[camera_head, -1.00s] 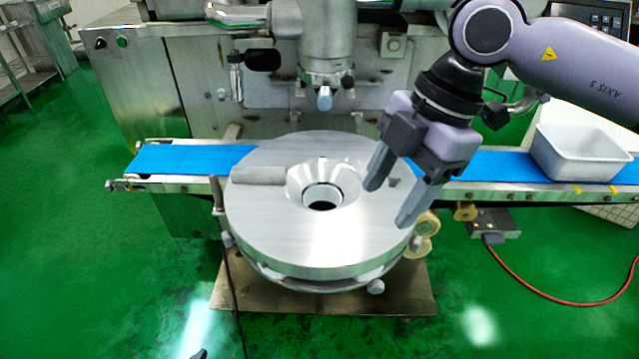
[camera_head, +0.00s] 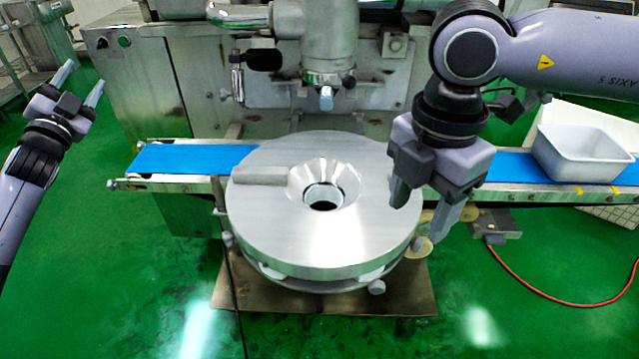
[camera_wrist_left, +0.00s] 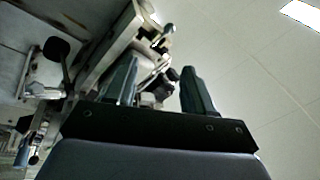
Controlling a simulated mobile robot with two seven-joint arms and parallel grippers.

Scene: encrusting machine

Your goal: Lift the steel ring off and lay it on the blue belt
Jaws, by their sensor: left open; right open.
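The steel ring (camera_head: 344,180) appears to be the shiny conical collar around the dark opening in the middle of a large round steel disc (camera_head: 300,240). A grey bar lies beside it on the disc. The blue belt (camera_head: 185,157) runs behind the disc, its middle hidden. My right gripper (camera_head: 418,215) is open and empty over the disc's right edge, fingers down, apart from the ring. My left gripper (camera_head: 82,80) is open and empty at the far left, pointing up, well away from the disc. Its open fingers also show in the left wrist view (camera_wrist_left: 160,66).
A white tub (camera_head: 581,155) stands on the belt's right part. The machine's nozzle (camera_head: 326,98) hangs behind and above the ring. The belt's left part is bare. A red hose (camera_head: 540,292) lies on the green floor at the right.

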